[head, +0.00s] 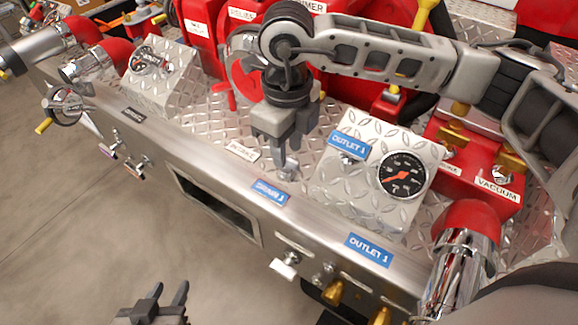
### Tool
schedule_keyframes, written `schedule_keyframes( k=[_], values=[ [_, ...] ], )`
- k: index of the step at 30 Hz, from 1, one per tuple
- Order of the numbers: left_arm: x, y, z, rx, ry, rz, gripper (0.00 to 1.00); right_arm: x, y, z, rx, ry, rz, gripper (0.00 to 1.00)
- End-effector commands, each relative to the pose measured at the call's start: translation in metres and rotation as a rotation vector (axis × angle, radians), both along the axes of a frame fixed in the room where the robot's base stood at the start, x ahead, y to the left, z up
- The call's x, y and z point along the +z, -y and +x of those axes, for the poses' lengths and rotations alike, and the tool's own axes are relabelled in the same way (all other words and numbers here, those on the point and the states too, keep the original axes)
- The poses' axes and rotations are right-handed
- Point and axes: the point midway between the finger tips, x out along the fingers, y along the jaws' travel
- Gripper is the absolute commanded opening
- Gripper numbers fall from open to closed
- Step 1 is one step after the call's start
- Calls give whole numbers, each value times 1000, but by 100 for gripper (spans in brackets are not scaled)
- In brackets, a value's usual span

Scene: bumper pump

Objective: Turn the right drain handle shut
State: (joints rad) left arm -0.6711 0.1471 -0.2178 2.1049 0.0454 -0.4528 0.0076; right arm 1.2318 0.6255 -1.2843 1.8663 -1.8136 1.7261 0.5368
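A drain handle with a pale grip (285,268) sticks out of the front metal panel, below and right of a small blue label (271,192) whose text I cannot read surely. I cannot tell from its looks whether it is shut. My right gripper (286,160) points down over the diamond-plate ledge, above that blue label and away from the pale grip. A small shiny metal piece shows at its tips; its fingers overlap, so its opening is unclear. My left gripper (166,296) is low at the bottom edge, with its two fingers apart and nothing between them.
A gauge box (401,176) stands right of my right gripper. A red-and-chrome outlet pipe (466,235) is at the right. More small handles (138,163) are on the panel's left. A dark opening (214,206) is in the panel. The floor (60,240) at left is clear.

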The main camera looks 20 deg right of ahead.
Motion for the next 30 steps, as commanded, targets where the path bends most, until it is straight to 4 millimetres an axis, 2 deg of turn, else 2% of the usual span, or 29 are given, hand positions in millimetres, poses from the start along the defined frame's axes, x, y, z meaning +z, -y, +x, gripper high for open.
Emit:
schedule_keyframes(
  k=[1, 6, 12, 30],
  values=[
    [-4, 0, 0, 1, -2, -3, 36, 2, -3, -12, 6, 1, -1, 33],
    [-7, 1, -1, 2, -3, -9, 36, 17, -13, -43, 5, 1, 1, 33],
    [-6, 1, 0, 3, 2, -15, 36, 28, -20, -65, 2, 0, 0, 33],
    [-4, 2, 0, 7, 4, -22, 36, 31, -21, -70, 0, -2, 0, 33]
  ],
)
